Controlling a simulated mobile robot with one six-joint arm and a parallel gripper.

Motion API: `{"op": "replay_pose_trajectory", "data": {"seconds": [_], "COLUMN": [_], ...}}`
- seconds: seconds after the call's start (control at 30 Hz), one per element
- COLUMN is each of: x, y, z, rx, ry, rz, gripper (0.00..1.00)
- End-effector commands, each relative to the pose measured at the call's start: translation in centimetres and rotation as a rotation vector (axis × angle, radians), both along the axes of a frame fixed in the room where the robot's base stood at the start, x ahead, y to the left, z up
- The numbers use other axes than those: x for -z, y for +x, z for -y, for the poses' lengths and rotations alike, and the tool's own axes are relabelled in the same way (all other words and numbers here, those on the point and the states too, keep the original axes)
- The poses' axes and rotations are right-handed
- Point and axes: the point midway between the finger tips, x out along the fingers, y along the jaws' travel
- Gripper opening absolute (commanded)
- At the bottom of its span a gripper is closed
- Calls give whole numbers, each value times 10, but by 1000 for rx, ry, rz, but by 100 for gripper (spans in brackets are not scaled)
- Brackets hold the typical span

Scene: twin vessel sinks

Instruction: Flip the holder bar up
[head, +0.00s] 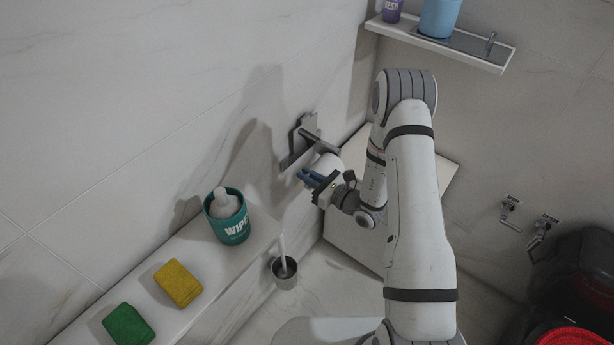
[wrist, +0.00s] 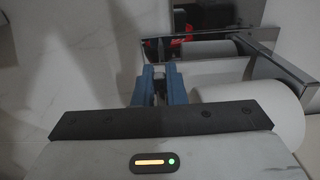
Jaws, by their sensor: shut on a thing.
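The holder is a shiny metal wall fitting. In the head view its plate and arm (head: 303,141) are on the left wall, with a white paper roll (head: 328,164) below. In the wrist view the roll (wrist: 262,108) is right of the fingers and the metal frame (wrist: 275,59) runs above it. My gripper (head: 306,177) is beside the roll, its blue fingers pointing at the wall. The gripped part is mostly hidden between the fingers.
A ledge (head: 210,291) below left carries a teal wipes tub (head: 231,232), a yellow sponge (head: 179,283) and a green sponge (head: 128,325). A brush pot (head: 285,279) stands below the holder. A shelf (head: 440,40) is at upper right. The wall left of the holder is clear.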

Motion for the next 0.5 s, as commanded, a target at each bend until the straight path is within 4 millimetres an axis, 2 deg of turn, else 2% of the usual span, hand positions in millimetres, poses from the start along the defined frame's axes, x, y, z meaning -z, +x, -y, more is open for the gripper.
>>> {"op": "replay_pose_trajectory", "data": {"seconds": [0.03, 0.27, 0.5], "x": [-1, -1, 0], "y": [1, 1, 0], "z": [1, 1, 2], "rx": [4, 3, 3], "ry": [1, 0, 0], "rz": [2, 2, 2], "gripper": [13, 32, 33]}}
